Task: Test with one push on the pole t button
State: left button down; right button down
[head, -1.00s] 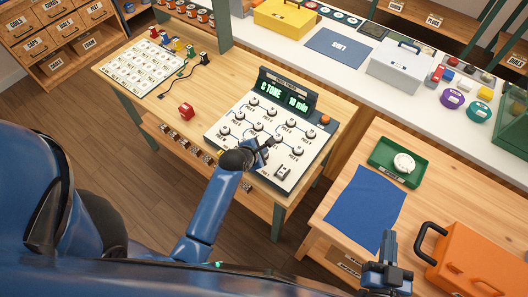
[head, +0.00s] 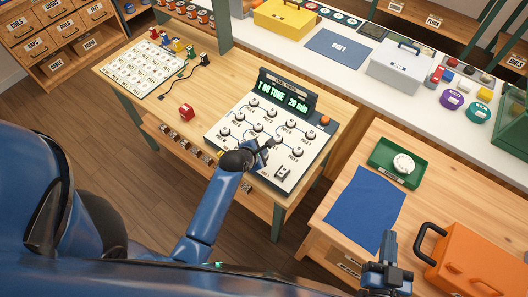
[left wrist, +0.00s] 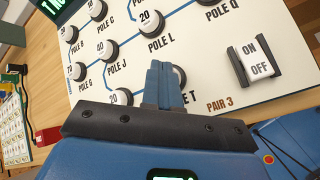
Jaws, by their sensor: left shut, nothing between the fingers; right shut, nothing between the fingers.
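The white test panel (head: 232,141) stands on the wooden bench, with several round pole buttons joined by blue lines. Its display (head: 284,97) reads "T NO TONE 20 min" in green. In the left wrist view, the pole T button (left wrist: 181,74) is mostly behind my fingers, its label partly covered. My left gripper (head: 269,145) is shut and empty over the panel's lower part. In the left wrist view its fingertips (left wrist: 161,66) are at the pole T button; I cannot tell if they touch. My right gripper (head: 391,238) is shut and empty, beside the blue cloth.
An ON/OFF switch (left wrist: 255,62) sits right of the pole T button. An orange button (head: 325,120) is at the display's right. A red block (head: 186,111) lies left of the panel. The right table holds a blue cloth (head: 364,207), green tray (head: 378,157) and orange case (head: 470,262).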

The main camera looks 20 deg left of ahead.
pick_arm(q)
jog(key=shift+r+p, duration=0.4)
jog(key=shift+r, duration=0.1)
notch_tip(320, 180, up, 6)
jog(key=p, duration=0.6)
dwell(1.0)
